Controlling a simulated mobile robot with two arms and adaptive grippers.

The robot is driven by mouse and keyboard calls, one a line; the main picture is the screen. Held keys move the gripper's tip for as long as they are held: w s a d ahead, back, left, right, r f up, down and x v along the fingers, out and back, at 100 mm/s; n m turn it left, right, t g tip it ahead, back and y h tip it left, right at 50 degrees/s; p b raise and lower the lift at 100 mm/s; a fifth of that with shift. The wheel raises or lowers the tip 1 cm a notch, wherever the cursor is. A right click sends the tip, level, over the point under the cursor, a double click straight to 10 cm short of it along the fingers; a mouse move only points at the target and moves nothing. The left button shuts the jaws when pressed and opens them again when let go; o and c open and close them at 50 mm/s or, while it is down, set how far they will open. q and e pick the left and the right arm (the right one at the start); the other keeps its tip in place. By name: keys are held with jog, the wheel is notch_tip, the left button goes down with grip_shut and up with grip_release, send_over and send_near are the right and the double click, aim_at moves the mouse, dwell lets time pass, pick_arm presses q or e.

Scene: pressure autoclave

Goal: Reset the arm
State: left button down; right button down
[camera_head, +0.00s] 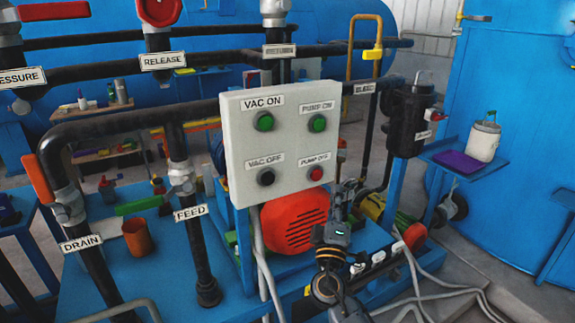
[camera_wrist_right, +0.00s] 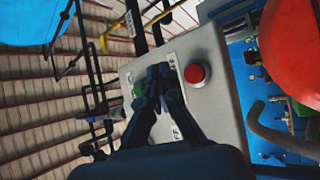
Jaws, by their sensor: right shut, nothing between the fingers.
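My right gripper (camera_head: 347,190) is dark and stands up in front of the pump area, at the lower right of the grey control panel (camera_head: 238,155). In the right wrist view the fingers of the right gripper (camera_wrist_right: 160,74) are closed together with nothing between them. They point toward the control panel (camera_wrist_right: 215,65), with a red button (camera_wrist_right: 195,73) just right of the tips and a green button (camera_wrist_right: 137,90) to their left, partly covered. Whether the tips touch the panel cannot be told. My left gripper is not in view.
The panel carries two green buttons, a black one (camera_head: 266,177) and the red one (camera_head: 316,173). Pipes with a FEED label (camera_head: 190,213) and a DRAIN label (camera_head: 81,243) stand left. A red motor cover (camera_head: 295,222) sits below. A side shelf (camera_head: 470,172) holds a white bottle (camera_head: 484,140).

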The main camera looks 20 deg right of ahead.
notch_tip(320, 180, down, 25)
jog(key=a+n+g+y, duration=0.1)
jog(key=a+g+y, duration=0.1)
jog(key=g+y, duration=0.3)
jog(key=s+a+f+g+y, duration=0.1)
jog(key=s+f, duration=0.2)
jog(key=f, duration=0.3)
jog(key=s+a+f+g+y+p, duration=0.1)
jog(key=s+f, duration=0.1)
jog(key=f, duration=0.3)
jog(key=s+f+g+y, duration=0.1)
jog(key=s+f+y, duration=0.15)
jog(key=f, duration=0.35)
jog(key=s+a+f+m+g+y+p, duration=0.15)
jog(key=s+a+f+g, duration=0.25)
jog(key=s+f, duration=0.9)
jog(key=s+a+f+m+g+y+b, duration=0.15)
jog(key=s+a+f+g, duration=0.25)
jog(key=s+f, duration=0.9)
jog(key=s+a+r+m+g+p, duration=0.1)
jog(key=s+m, duration=0.1)
jog(key=s, duration=1.5)
jog(key=shift+a+m+g+y, duration=0.3)
jog(key=shift+m+g+y, duration=0.05)
jog(key=shift+m+g, duration=0.05)
